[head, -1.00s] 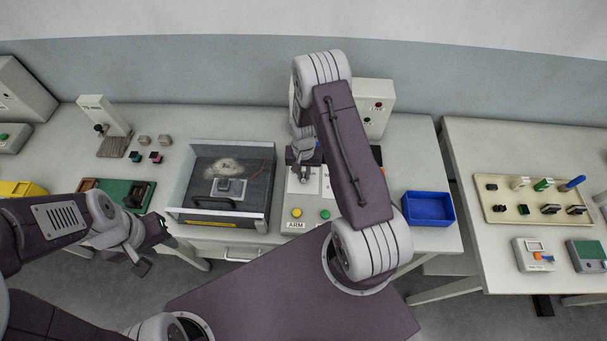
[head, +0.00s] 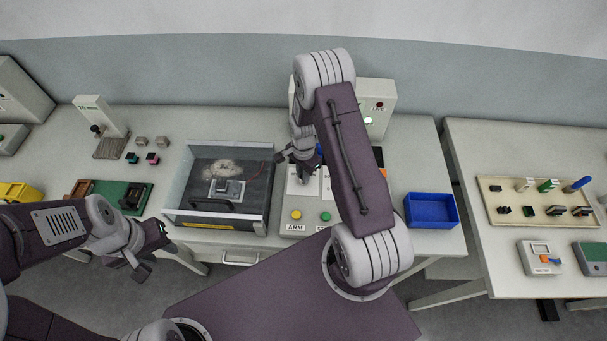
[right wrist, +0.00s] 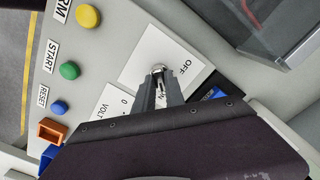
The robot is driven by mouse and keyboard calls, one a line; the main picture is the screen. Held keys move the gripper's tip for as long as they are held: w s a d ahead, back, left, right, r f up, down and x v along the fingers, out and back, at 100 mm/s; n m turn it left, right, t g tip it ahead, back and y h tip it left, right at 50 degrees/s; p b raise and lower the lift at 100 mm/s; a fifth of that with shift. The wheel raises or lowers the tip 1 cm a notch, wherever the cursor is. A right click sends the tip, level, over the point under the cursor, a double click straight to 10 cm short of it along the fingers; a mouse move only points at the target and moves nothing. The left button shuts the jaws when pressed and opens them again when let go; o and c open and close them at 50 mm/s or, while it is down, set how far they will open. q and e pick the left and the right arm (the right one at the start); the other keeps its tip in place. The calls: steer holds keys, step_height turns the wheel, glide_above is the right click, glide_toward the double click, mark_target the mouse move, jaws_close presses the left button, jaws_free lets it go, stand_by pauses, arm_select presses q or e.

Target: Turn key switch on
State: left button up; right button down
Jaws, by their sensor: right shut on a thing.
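The key switch's white plate (right wrist: 188,62) shows in the right wrist view, with OFF printed on it and an ON label partly hidden between my fingers. My right gripper (right wrist: 159,82) is shut on the key (right wrist: 158,69), a small metal piece at its fingertips. In the head view my right gripper (head: 298,172) is over the panel, above the switch plate (head: 301,187); the key itself is hidden there. My left gripper (head: 152,252) hangs in front of the table at the left, away from the switch; its jaws are too unclear to judge.
A yellow ARM button (right wrist: 88,16), green START button (right wrist: 70,70) and blue RESET button (right wrist: 58,108) line the panel.

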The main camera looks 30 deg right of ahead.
steer(key=shift+m, duration=0.4)
steer(key=c, duration=1.4)
jaws_free()
step_height(320, 180, up, 9)
steer(key=b, duration=0.2)
